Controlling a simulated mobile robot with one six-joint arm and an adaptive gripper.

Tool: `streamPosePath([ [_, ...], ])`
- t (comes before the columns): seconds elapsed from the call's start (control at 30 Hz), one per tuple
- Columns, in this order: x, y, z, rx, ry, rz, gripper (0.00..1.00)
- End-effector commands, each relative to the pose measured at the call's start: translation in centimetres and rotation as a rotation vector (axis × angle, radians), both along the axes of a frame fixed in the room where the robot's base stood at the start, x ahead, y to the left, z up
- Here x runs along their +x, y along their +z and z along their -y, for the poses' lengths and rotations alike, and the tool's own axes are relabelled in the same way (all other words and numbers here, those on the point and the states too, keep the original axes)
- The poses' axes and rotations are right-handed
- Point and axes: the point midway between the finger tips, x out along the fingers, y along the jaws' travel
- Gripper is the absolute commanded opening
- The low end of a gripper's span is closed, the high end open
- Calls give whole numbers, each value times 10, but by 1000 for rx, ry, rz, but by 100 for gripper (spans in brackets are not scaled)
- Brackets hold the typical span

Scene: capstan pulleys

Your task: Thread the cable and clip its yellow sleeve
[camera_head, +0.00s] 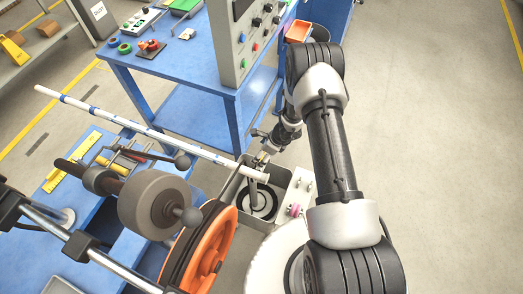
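My arm comes down on the right and bends back toward the middle. My gripper (262,160) is small in the picture, close to the right end of a long white rod with blue bands (150,132); I cannot tell whether they touch or whether its fingers are open. An orange pulley wheel (207,255) with a dark rim stands upright at the bottom centre. A grey cylinder (155,203) on a dark shaft is to its upper left. I cannot clearly make out the cable, its yellow sleeve or a clip.
A grey bin (230,190) holding a dark round part stands below the gripper. Beside it is a pale tray with a pink piece (294,209). A blue workbench (190,62) with a control panel (243,45) stands behind. Open floor (440,130) lies at right.

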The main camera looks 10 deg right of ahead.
Motion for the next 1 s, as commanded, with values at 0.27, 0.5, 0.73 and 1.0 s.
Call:
streamPosePath([
  [0.27, 0, -16, 0, 1, 0, 0, 45],
  [0.5, 0, -30, 0, 1, 0, 0, 45],
  [0.73, 0, -36, 0, 2, 0, 1, 45],
  [1.0, 0, -36, 0, 2, 0, 1, 45],
])
